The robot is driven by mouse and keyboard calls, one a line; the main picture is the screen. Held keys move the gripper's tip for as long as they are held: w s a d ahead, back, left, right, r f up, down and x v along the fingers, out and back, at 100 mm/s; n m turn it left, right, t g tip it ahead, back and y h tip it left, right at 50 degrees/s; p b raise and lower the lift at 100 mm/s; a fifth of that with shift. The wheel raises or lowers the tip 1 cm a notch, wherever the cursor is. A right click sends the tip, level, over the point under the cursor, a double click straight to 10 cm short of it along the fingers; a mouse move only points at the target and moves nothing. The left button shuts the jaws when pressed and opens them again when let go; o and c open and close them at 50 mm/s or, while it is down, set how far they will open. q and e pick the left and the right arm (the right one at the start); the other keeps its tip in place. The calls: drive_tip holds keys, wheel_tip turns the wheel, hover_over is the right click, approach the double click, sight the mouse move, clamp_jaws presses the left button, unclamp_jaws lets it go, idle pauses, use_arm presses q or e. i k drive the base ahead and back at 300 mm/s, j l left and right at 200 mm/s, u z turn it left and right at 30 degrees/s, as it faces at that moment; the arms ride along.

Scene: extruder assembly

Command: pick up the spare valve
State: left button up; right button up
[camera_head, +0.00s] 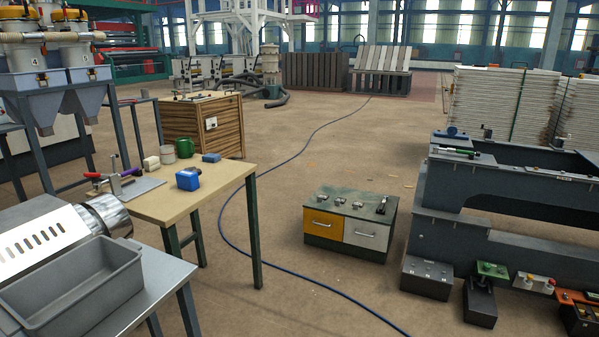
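I cannot tell for certain which thing is the spare valve. Several small metallic parts (340,201) stand in a row on top of a low cabinet (335,255), and they are too small to identify. A dark upright part (381,205) stands at the right end of that row. The cabinet's yellow drawer (323,226) and white drawer (366,233) look closed. Neither of my grippers is in view.
A wooden table (222,188) at the left holds a blue box (188,179), a green mug (184,148) and a clamp-like tool. A grey tray (125,262) is at front left. A blue cable (228,232) crosses the floor. Dark machine frames (440,241) stand right; open floor lies between.

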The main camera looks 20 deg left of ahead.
sight(186, 180)
drive_tip(key=i+u, duration=0.1)
drive_tip(key=i, duration=0.6)
drive_tip(key=i+l+u, duration=0.15)
drive_tip(key=i, duration=0.55)
drive_tip(key=i+u, duration=1.25)
drive_tip(key=u, duration=0.25)
drive_tip(key=i+u, duration=0.25)
drive_tip(key=u, duration=0.15)
drive_tip(key=i+l+u, duration=0.15)
drive_tip(key=u, duration=0.3)
drive_tip(key=i+l+u, duration=0.25)
drive_tip(key=i+u, duration=0.15)
